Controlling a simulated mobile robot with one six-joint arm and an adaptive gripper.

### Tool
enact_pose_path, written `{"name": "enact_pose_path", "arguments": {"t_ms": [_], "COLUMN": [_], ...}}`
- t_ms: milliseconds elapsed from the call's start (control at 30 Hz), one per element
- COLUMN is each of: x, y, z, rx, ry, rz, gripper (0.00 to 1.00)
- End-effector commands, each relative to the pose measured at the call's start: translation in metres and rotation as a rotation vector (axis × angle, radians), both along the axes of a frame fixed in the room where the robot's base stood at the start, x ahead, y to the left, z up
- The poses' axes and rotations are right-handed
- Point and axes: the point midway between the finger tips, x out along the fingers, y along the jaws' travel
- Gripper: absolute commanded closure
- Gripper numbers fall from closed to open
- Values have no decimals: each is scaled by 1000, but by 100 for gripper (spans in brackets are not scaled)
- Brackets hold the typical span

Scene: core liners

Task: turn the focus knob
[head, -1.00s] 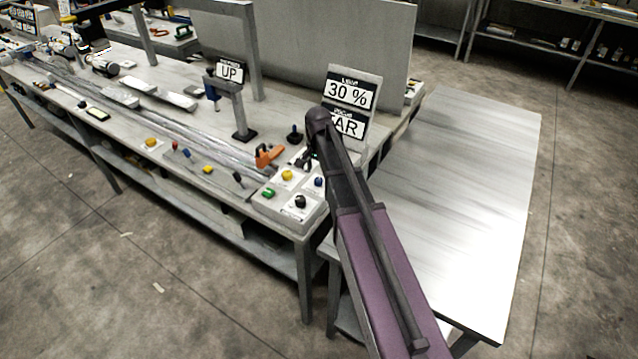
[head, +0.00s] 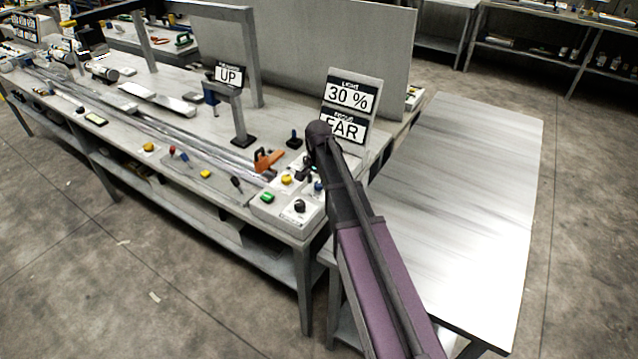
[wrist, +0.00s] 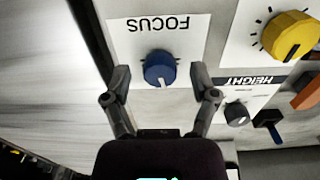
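The blue focus knob (wrist: 160,69) sits on a white plate marked FOCUS in the wrist view, its white pointer line toward my gripper's palm. My gripper (wrist: 158,78) is open, with one finger on each side of the knob and visible gaps between; I cannot tell how far above the panel the tips are. In the head view the blue knob (head: 318,187) shows beside my wrist, on the control panel at the bench corner. The sign (head: 345,128) behind my wrist reads FOCUS FAR, its first letter partly covered.
A yellow knob (wrist: 290,36) and a small dark HEIGHT knob (wrist: 237,114) lie to the right in the wrist view. In the head view, a green button (head: 267,197) and a black knob (head: 299,206) share the panel. An orange clamp (head: 268,159) lies behind. The side table (head: 460,200) is bare.

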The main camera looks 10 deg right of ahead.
Motion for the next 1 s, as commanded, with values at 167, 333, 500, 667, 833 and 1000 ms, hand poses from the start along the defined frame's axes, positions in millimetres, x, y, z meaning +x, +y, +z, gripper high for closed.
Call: {"name": "enact_pose_path", "arguments": {"t_ms": [167, 333, 500, 667, 833, 1000], "x": [0, 0, 0, 0, 0, -1], "y": [0, 0, 0, 0, 0, 0], "z": [0, 0, 0, 0, 0, 0], "rx": [0, 0, 0, 0, 0, -1], "ry": [0, 0, 0, 0, 0, 1], "rz": [0, 0, 17, 90, 196, 257], "gripper": [75, 100, 100, 100, 100, 100]}}
